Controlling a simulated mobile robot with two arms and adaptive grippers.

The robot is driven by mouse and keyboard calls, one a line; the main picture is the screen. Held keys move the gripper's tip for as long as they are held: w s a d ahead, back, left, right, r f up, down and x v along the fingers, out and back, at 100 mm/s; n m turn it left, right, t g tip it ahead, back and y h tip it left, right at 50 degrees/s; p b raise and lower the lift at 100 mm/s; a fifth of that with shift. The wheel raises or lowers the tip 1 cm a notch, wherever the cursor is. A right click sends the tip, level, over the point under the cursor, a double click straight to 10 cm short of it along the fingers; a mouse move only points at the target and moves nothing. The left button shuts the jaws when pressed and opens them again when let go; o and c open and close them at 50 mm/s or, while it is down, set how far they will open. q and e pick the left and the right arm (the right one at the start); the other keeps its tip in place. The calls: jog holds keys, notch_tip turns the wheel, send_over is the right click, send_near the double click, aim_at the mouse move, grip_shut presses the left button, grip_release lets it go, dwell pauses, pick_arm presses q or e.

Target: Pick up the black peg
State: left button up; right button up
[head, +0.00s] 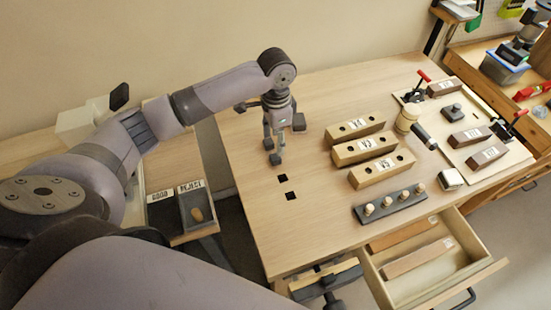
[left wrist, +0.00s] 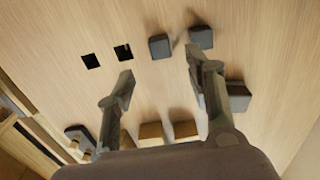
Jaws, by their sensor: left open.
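Several short dark square blocks that could be the black peg lie on the bench near my left gripper (head: 273,140); I cannot tell which is meant. In the left wrist view, one dark block (left wrist: 160,46) sits in the gap between the fingertips of the open, empty gripper (left wrist: 160,63). A second dark block (left wrist: 201,37) is beside the right fingertip. A third (left wrist: 238,95) is outside the right finger. In the head view, the fingers point down over the bench and partly hide the blocks. My right gripper is not in view.
Two square holes (head: 287,187) are in the bench top. Labelled wooden blocks (head: 365,148) and a dark rack of knobs (head: 390,203) stand to the right. An open drawer (head: 484,271) juts from the front. Bins (head: 181,210) stand at the left. Bare wood surrounds the holes.

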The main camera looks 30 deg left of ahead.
aim_at(275, 157)
pick_arm(q)
notch_tip(275, 157, down, 3)
jog(key=shift+r, duration=0.15)
notch_tip(275, 157, down, 4)
jog(key=shift+s+a+f+p, duration=0.1)
jog(key=shift+p, duration=0.75)
jog(key=shift+f, duration=0.5)
jog(key=c, duration=0.8)
grip_shut()
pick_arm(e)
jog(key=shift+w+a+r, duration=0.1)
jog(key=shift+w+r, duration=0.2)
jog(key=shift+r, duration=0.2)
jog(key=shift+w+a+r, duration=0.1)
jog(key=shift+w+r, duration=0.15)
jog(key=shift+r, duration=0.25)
